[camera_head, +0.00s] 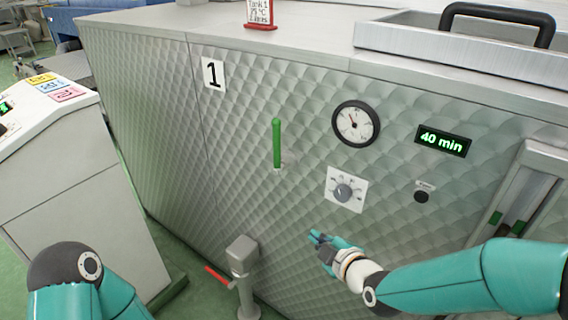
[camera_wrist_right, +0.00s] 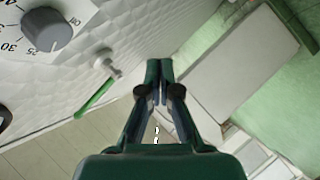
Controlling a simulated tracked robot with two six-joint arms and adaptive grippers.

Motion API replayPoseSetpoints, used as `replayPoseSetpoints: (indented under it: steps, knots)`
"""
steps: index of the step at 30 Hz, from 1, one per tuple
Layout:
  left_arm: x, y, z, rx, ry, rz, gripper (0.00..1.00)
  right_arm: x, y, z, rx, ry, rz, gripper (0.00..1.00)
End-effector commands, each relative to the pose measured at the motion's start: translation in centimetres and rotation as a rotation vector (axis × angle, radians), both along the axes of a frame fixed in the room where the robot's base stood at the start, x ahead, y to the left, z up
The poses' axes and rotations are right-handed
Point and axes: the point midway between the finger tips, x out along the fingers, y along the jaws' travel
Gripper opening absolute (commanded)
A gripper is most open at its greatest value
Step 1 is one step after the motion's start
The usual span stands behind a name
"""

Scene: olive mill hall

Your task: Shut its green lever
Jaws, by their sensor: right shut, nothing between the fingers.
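The green lever (camera_head: 277,143) is on the quilted metal front of the machine marked 1, left of the round gauge. Its handle stands upright above its small pivot. It also shows in the right wrist view (camera_wrist_right: 95,98), left of the fingers and apart from them. My right gripper (camera_head: 314,236) is shut and empty in front of the panel, below and right of the lever. Its closed fingers fill the middle of the right wrist view (camera_wrist_right: 158,68). My left arm shows at the bottom left, but its gripper is out of view.
A dial (camera_head: 343,191), a gauge (camera_head: 356,123), a black button (camera_head: 422,196) and a 40 min display (camera_head: 443,141) are on the panel. A grey post (camera_head: 243,260) with a red lever (camera_head: 217,273) stands below. A control desk (camera_head: 75,190) is at left.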

Motion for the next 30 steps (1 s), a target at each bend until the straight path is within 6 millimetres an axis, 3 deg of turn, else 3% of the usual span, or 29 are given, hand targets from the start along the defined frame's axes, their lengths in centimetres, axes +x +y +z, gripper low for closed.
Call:
replayPoseSetpoints:
  steps: [1,3,6,9,12,23,30]
  knots:
    - [0.0,0.0,-1.0,0.0,0.0,0.0,0.4,0.7,0.7,3.6,-0.081,-0.153,0.051,0.0]
    - [0.0,0.0,-1.4,0.0,0.0,0.0,0.4,1.1,1.3,8.0,-0.19,-0.324,0.097,0.0]
    - [0.0,0.0,-1.8,0.0,0.0,0.0,0.4,1.0,1.9,12.5,-0.306,-0.498,0.131,0.0]
    - [0.0,0.0,-2.0,0.0,0.0,0.0,0.4,0.8,2.1,14.9,-0.372,-0.589,0.14,0.0]
    - [0.0,0.0,-2.0,0.0,0.0,0.0,0.4,0.7,2.2,15.8,-0.395,-0.62,0.144,0.0]
    - [0.0,0.0,-1.8,0.0,0.0,0.0,0.4,1.0,2.2,15.7,-0.396,-0.615,0.144,0.0]
    - [0.0,0.0,-0.9,0.0,0.0,0.0,0.4,3.3,3.4,15.7,-0.395,-0.613,0.146,0.0]
